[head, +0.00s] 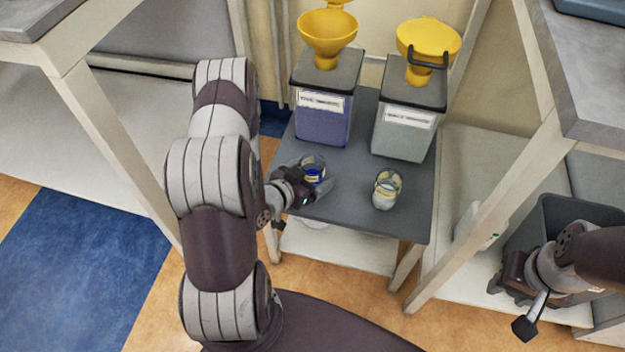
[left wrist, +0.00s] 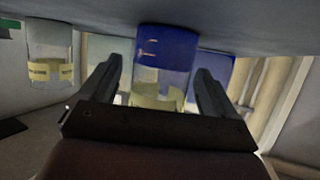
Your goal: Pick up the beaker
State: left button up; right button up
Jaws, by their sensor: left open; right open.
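A glass beaker with blue liquid (head: 313,171) stands upright on the grey table (head: 345,212). A second beaker with pale, cloudy contents (head: 387,188) stands to its right. My left gripper (head: 307,180) is open and low at the blue beaker. In the left wrist view, which appears upside down, the blue beaker (left wrist: 166,60) shows between the two open fingers (left wrist: 160,72), with gaps visible on both sides. The pale beaker (left wrist: 50,60) is at the left there. My right gripper (head: 512,306) is open and empty at the lower right, away from the table.
Behind the beakers stand a blue container (head: 322,122) and a grey-green container (head: 402,138), each labelled, with a yellow funnel on top. White-framed benches flank the table. A dark bin (head: 575,212) is at the right. The table's front is clear.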

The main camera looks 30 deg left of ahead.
aim_at(320, 159)
pick_arm(q)
jog(key=shift+w, duration=0.1)
jog(key=c, duration=1.1)
jog(key=shift+r, duration=0.1)
jog(key=shift+c, duration=0.2)
jog(key=shift+r+p, duration=0.45)
notch_tip(320, 159, up, 4)
jog(key=shift+d+f+p, duration=0.1)
jog(key=shift+f+p, duration=0.1)
jog(key=shift+p, duration=0.9)
jog(key=s+d+r+p, duration=0.3)
jog(key=d+r, duration=0.3)
jog(key=d, duration=0.5)
jog(key=shift+s+r+p, duration=0.2)
jog(key=shift+s+p, duration=0.05)
jog(key=shift+p, duration=0.4)
